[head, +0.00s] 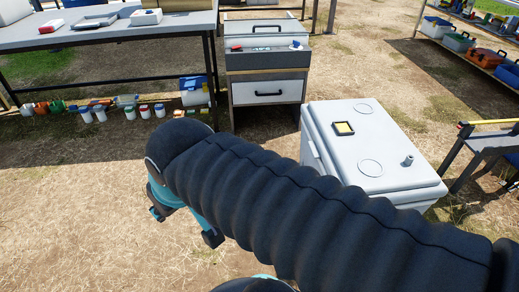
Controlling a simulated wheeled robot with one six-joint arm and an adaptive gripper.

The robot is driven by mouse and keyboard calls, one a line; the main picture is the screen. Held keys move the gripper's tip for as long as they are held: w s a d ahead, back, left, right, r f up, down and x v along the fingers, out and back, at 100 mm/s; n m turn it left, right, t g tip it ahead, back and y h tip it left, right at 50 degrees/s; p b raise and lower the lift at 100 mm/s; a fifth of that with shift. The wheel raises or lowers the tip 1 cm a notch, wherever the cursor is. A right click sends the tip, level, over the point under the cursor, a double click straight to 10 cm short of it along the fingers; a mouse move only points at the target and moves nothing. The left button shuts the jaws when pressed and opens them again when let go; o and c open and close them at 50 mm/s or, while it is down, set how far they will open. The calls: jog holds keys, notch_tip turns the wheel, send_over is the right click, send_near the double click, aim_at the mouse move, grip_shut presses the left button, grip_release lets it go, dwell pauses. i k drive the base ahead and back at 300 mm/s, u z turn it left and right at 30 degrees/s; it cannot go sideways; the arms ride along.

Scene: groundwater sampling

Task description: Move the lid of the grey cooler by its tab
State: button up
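A large pale grey box (387,182), which looks like the grey cooler, stands on the ground right of centre. Its lid (372,143) looks closed. On the lid are a small yellow and dark square (343,128), two round outlines and a short grey stub (408,160). I cannot make out which part is the tab. My gripper (184,227) is partly hidden below my black-sleeved arm, left of the box and apart from it. Its two dark tips are spread apart, with nothing visible between them. My arm hides the box's front lower part.
A drawer cabinet (268,88) stands behind the box. A long table (110,33) is at the back left, with several bottles and containers under it. A rack (470,52) of coolers is at the back right. A small bench (490,142) stands close on the right. Bare ground lies front left.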

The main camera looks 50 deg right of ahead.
aim_at(371, 157)
jog(key=u, duration=1.55)
jog(key=k, duration=0.6)
jog(key=z, duration=2.05)
jog(key=i, duration=0.5)
jog(key=u, duration=0.05)
